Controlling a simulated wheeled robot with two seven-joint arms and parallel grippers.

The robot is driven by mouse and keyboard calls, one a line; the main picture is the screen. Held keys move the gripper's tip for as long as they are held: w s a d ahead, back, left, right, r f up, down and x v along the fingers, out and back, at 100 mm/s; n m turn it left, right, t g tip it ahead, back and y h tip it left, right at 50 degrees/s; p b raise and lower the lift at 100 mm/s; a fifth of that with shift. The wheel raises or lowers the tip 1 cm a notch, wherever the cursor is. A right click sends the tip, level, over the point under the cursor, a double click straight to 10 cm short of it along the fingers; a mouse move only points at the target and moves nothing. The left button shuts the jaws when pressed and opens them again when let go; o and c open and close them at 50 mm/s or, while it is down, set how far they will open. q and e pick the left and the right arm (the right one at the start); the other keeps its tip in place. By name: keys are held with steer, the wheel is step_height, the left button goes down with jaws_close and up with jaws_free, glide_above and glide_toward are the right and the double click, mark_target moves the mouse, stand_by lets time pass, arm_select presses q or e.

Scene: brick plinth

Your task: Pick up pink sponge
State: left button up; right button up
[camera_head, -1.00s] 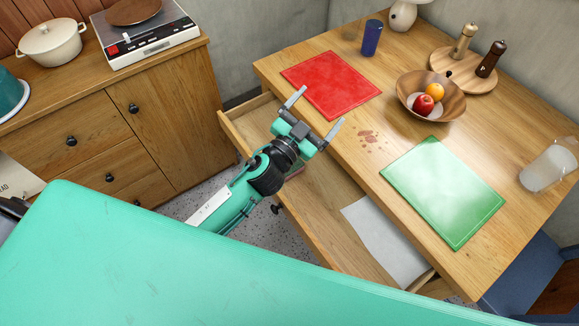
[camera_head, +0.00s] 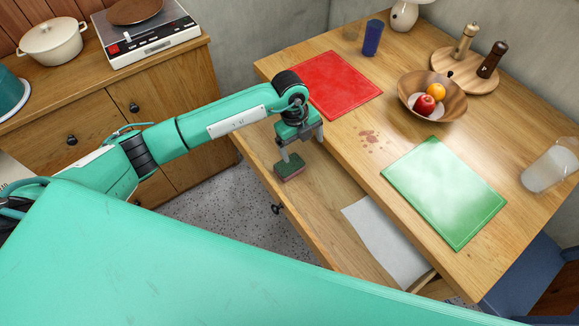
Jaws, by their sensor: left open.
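The sponge (camera_head: 290,168) lies in the open table drawer (camera_head: 322,203), toward its far left end. It shows a dark green top and a pinkish side edge. My left gripper (camera_head: 302,147) points down over the drawer, just above and beside the sponge. Its two fingers are apart with nothing between them. One fingertip appears close to the sponge's upper edge; I cannot tell whether it touches. My right gripper is not in view.
The tabletop edge runs close to the right of my left gripper. A red mat (camera_head: 345,90), a green mat (camera_head: 443,195), a fruit bowl (camera_head: 455,108) and reddish stains (camera_head: 372,140) are on the table. White paper (camera_head: 385,240) lies in the drawer's near part.

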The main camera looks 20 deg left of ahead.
arm_select(q)
steer(key=a+f, duration=0.1)
steer(key=f, duration=0.1)
steer(key=w+a+f+y, duration=0.1)
steer(key=a+f, duration=0.1)
steer(key=f, duration=0.1)
steer(key=a+f+n+y, duration=0.1)
steer(key=f, duration=0.1)
steer(key=shift+w+a+f+p, duration=0.15)
steer(key=shift+a+p, duration=0.05)
steer(key=shift+p, duration=0.15)
steer(key=shift+f, duration=0.55)
steer(key=f+p, duration=0.1)
steer(key=f, duration=0.3)
steer(key=shift+s+f, duration=0.2)
steer(key=shift+f, duration=0.3)
steer(key=shift+c, duration=0.6)
steer(key=c, duration=0.6)
steer(key=shift+r, duration=0.5)
step_height(320, 180, up, 19)
steer(key=b, duration=0.1)
steer(key=shift+b, duration=0.3)
steer(key=shift+o, duration=0.6)
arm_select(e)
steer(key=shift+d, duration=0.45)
